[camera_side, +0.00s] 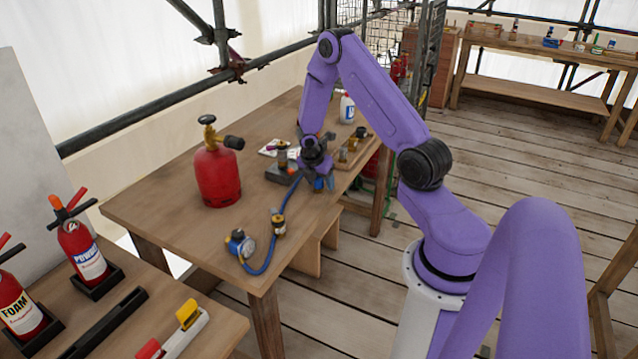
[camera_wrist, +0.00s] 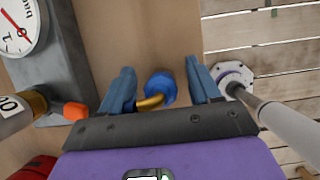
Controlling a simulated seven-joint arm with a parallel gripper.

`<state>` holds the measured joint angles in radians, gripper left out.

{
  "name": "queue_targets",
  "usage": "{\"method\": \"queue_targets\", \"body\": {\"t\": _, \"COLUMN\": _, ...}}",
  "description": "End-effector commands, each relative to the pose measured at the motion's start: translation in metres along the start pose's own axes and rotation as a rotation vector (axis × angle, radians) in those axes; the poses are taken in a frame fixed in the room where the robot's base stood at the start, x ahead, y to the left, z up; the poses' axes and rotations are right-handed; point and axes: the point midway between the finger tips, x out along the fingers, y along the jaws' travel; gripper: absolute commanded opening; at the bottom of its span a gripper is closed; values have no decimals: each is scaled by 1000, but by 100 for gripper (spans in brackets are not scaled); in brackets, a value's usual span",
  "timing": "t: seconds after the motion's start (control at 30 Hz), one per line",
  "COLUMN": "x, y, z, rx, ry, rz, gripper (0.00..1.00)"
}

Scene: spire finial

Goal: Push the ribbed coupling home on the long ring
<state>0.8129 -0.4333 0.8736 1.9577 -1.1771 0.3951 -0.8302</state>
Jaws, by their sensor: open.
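My gripper (camera_side: 318,180) is low over the far part of the wooden table in the side view. In the wrist view my gripper (camera_wrist: 160,68) is open, with its two blue fingers apart. A round blue piece (camera_wrist: 160,86) lies between the fingers, with clear gaps on both sides. A curved brass-coloured part (camera_wrist: 150,102) shows at its lower left. I cannot tell whether this blue piece is the ribbed coupling. The long ring cannot be made out for certain.
A dark gauge box (camera_wrist: 65,55) stands left of the fingers. A grey rod (camera_wrist: 270,112) with a pale flange is to the right.

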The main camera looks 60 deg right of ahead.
Motion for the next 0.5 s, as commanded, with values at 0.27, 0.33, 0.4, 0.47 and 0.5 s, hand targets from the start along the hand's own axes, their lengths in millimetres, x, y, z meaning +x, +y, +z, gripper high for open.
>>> {"method": "queue_targets", "body": {"t": 0.27, "x": 0, "y": 0, "z": 0, "rx": 0, "ry": 0, "rz": 1, "gripper": 62}}
{"method": "queue_targets", "body": {"t": 0.33, "x": 0, "y": 0, "z": 0, "rx": 0, "ry": 0, "rz": 1, "gripper": 56}}
{"method": "queue_targets", "body": {"t": 0.4, "x": 0, "y": 0, "z": 0, "rx": 0, "ry": 0, "rz": 1, "gripper": 33}}
{"method": "queue_targets", "body": {"t": 0.47, "x": 0, "y": 0, "z": 0, "rx": 0, "ry": 0, "rz": 1, "gripper": 13}}
{"method": "queue_targets", "body": {"t": 0.5, "x": 0, "y": 0, "z": 0, "rx": 0, "ry": 0, "rz": 1, "gripper": 10}}
